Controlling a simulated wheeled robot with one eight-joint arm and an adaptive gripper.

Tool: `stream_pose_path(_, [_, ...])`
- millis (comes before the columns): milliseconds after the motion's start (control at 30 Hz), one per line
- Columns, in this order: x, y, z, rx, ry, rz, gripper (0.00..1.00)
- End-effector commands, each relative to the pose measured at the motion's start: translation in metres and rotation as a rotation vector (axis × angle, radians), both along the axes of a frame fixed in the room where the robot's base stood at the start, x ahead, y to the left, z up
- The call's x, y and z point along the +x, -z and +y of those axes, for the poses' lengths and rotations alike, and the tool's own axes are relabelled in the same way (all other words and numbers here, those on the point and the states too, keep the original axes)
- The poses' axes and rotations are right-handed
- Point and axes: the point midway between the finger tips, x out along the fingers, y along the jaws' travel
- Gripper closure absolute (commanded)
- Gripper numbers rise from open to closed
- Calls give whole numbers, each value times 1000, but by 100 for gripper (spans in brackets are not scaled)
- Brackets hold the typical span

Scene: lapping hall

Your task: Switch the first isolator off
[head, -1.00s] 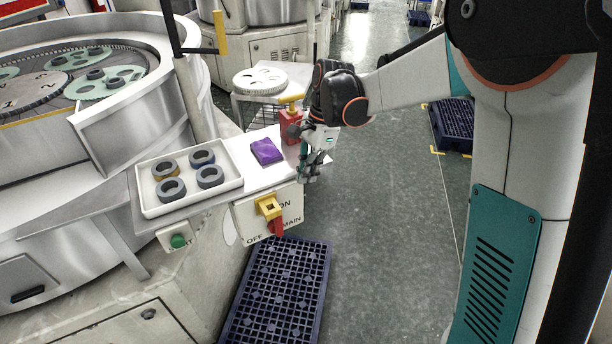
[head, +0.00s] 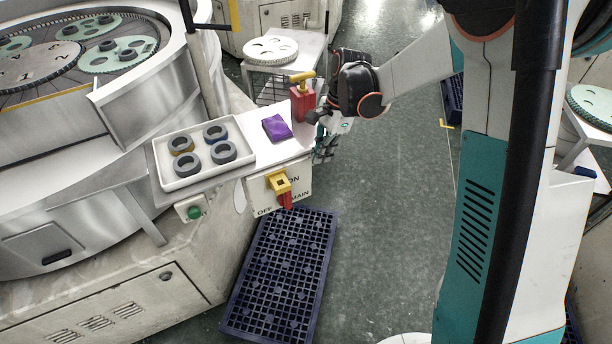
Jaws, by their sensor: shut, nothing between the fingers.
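The isolator is a yellow switch base (head: 279,183) with a red handle (head: 286,201), on a white panel (head: 300,181) below the shelf's front edge. The panel's lettering reads ON, OFF and MAIN, partly covered by the switch. The red handle points down and slightly right. My gripper (head: 323,154) is shut and empty, just off the shelf's right end, above and to the right of the isolator and apart from it. Its fingertips are small and dark here.
The shelf holds a white tray (head: 160,158) of grey rings, a purple packet (head: 277,128) and a red bottle-like object (head: 302,102) with a yellow top. A green button (head: 195,212) is left of the isolator. A dark grid pallet (head: 318,222) lies below.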

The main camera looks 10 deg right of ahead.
Motion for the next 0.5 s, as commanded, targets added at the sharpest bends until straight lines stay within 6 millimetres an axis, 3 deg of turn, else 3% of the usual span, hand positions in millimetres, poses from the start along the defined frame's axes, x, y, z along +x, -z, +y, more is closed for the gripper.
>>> stream_pose_path(167, [-1,20,5,0,-1,0,100])
stream_pose_path(500, [-6,85,20,0,-1,0,100])
